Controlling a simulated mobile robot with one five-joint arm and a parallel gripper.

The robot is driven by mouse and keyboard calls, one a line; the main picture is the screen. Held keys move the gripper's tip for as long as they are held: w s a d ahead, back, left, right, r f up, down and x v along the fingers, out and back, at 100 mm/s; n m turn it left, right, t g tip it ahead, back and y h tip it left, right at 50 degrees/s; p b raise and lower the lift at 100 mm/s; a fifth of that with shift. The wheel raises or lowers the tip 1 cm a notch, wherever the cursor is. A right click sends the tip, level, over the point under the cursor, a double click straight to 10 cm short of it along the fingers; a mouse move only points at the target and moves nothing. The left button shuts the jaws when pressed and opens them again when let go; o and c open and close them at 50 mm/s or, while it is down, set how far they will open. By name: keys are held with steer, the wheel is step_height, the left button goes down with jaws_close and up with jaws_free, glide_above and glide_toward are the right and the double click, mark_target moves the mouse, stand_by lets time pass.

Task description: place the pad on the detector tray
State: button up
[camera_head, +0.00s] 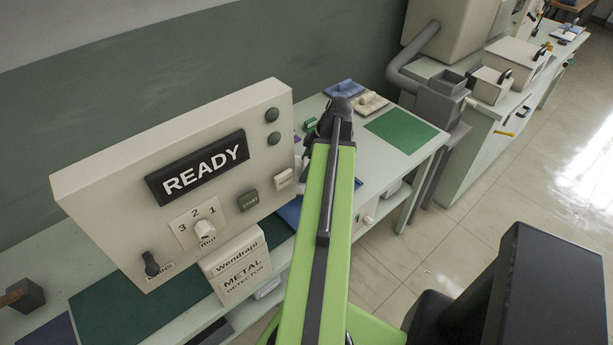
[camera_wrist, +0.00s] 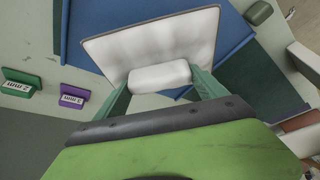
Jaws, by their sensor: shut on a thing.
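The pad (camera_wrist: 112,48) is a white, quilted sheet with a thick white roll (camera_wrist: 160,76) along its near edge. My gripper (camera_wrist: 163,86) is shut on that roll, with one green finger at each end. The pad lies over a blue flat surface (camera_wrist: 215,12) in the wrist view; I cannot tell whether it touches it or hangs just above. A blue surface (camera_head: 290,212) also shows beside the metal detector (camera_head: 120,175) in the head view, partly behind my arm; it may be the detector tray. In the head view the pad and fingertips are mostly hidden.
The detector's display (camera_head: 197,168) reads READY. Green (camera_wrist: 20,87) and purple (camera_wrist: 73,97) labelled blocks stand left of the blue surface. A green mat (camera_head: 400,131) lies bare on the bench's right part. A grey machine (camera_head: 440,100) stands at the bench's right end.

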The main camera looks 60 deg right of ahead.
step_height(320, 180, down, 4)
steer(key=b, duration=0.4)
steer(key=shift+f, duration=0.15)
steer(key=shift+r+p, duration=0.25)
steer(key=shift+p, duration=0.05)
steer(key=shift+f, duration=0.2)
steer(key=o, duration=1.4)
steer(key=shift+c, duration=0.2)
steer(key=shift+r, duration=0.1)
steer(key=shift+r+p, duration=0.4)
steer(key=shift+r, duration=0.1)
steer(key=p+v, duration=1)
steer(key=v, duration=0.1)
steer(key=shift+s+r, duration=0.1)
